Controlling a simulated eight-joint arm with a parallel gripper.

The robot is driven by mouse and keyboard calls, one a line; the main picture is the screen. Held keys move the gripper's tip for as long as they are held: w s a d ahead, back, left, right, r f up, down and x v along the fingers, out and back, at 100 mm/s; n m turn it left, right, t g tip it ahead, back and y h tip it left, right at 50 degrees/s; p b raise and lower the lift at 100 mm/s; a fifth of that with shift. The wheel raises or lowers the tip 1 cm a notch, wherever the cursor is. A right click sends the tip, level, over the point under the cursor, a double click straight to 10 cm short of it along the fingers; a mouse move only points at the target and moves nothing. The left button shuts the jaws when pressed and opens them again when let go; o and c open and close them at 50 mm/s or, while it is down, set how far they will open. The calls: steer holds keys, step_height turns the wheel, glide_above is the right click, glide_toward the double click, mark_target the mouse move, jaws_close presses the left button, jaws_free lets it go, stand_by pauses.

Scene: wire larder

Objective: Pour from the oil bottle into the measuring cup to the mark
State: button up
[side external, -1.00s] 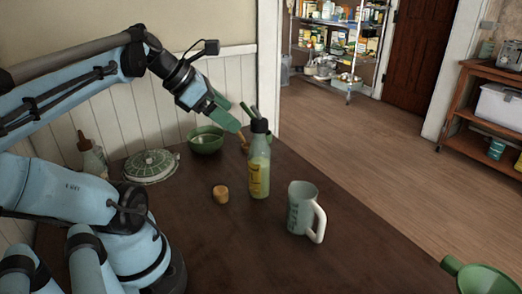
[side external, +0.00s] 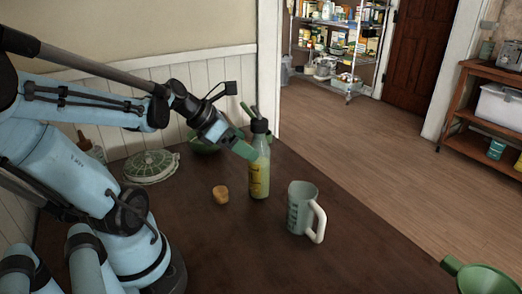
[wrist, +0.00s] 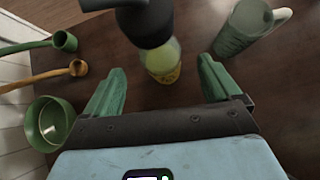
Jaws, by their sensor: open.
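The oil bottle (side external: 260,178) stands upright on the dark table, with a black cap and yellowish-green contents. In the wrist view the bottle (wrist: 163,62) is just ahead of the gap between my green fingers. The measuring cup (side external: 301,208) is a pale grey-green jug with markings and a white handle, standing to the right of the bottle; it also shows at the upper right of the wrist view (wrist: 240,30). My gripper (side external: 246,146) is open and empty, close to the upper left of the bottle. I cannot tell whether a finger touches it.
A cork-coloured stopper (side external: 220,195) lies left of the bottle. A green lidded dish (side external: 151,167) and a green bowl (wrist: 50,122) are behind. A green funnel (side external: 478,278) is at the lower right. Ladles (wrist: 64,41) lie near the bowl.

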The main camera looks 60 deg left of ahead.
mark_target(259, 162)
steer(key=x, duration=0.6)
steer(key=shift+f, duration=0.2)
stand_by(0.4)
steer(key=shift+w, duration=0.15)
jaws_close()
stand_by(0.3)
